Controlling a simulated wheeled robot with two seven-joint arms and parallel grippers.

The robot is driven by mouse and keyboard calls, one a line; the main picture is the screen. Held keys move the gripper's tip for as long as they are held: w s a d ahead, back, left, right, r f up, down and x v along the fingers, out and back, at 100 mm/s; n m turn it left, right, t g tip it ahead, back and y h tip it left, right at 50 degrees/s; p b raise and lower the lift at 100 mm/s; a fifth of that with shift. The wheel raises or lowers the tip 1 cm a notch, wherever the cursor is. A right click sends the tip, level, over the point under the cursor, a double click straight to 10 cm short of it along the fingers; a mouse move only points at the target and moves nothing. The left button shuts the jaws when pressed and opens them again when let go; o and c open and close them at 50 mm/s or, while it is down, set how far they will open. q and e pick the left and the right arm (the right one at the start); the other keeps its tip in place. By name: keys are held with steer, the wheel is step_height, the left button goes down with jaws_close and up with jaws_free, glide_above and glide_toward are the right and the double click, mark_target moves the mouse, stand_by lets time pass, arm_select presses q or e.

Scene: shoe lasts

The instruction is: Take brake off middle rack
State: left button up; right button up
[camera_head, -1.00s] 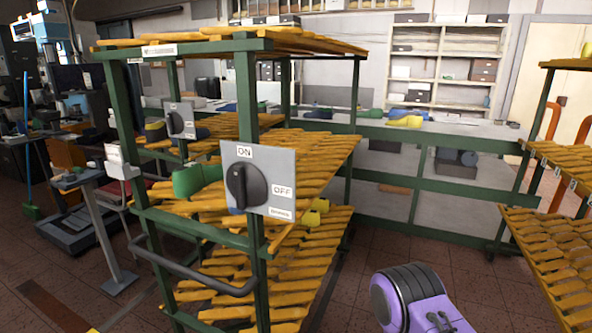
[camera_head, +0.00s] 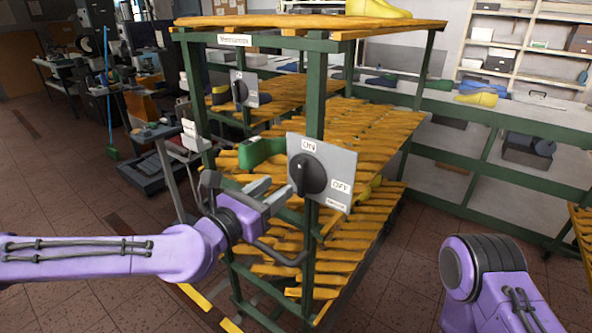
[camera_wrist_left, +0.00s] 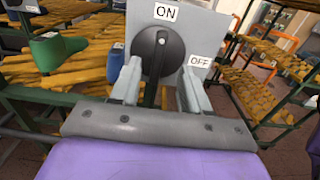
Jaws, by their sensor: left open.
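The middle rack (camera_head: 315,110) has a green frame and yellow slatted shelves. A grey brake panel (camera_head: 337,165) on its front post carries a round black knob (camera_head: 308,174) with ON above it and OFF to its right. The knob's ridge stands roughly upright, toward ON. My left gripper (camera_head: 280,193) is open just in front of the knob. In the left wrist view its two fingers frame the knob (camera_wrist_left: 158,52), one on each side of the lower ridge; I cannot tell if they touch. My right gripper is out of view; only part of that purple arm shows.
A green shoe last (camera_head: 262,151) lies on the shelf behind the near panel. A dark handle bar (camera_head: 280,254) runs below. Open tiled floor lies left.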

mark_target(299, 172)
arm_select(q)
steer(key=p+x, duration=0.2)
steer(key=x, duration=0.5)
steer(key=shift+w+d, duration=0.15)
steer(key=shift+d, duration=0.1)
steer(key=shift+w+d+f, duration=0.15)
steer(key=shift+w+d, duration=0.1)
steer(key=shift+w, duration=0.15)
jaws_close()
